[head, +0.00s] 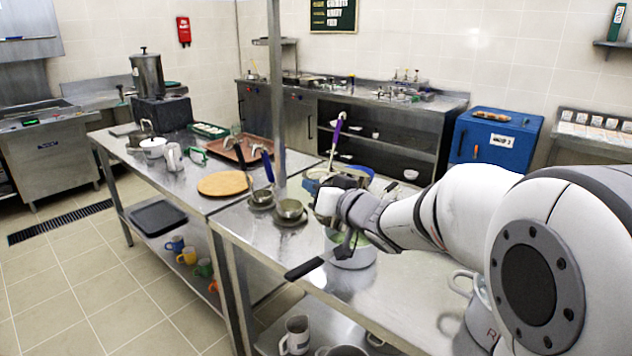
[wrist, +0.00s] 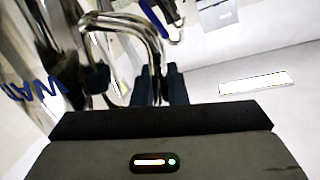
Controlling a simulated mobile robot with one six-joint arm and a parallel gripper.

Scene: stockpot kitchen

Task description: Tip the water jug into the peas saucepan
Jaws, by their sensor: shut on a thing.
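The saucepan (head: 354,259) stands on the near steel table, with green showing at its top and a dark handle (head: 304,269) pointing to the left front. My gripper (head: 338,205) is above the saucepan. In the wrist view my gripper (wrist: 160,85) is shut on the curved metal handle (wrist: 150,40) of the shiny water jug (wrist: 40,75), whose blue lettering reads "WAT". In the head view the jug is mostly hidden by my gripper, so I cannot tell its tilt. No water stream is visible.
Small metal cups (head: 290,209) stand left of the saucepan, near a round wooden board (head: 224,184). A purple-handled ladle (head: 337,134) rises behind my gripper. A steel post (head: 276,90) stands beyond the cups. The table between cups and saucepan looks clear.

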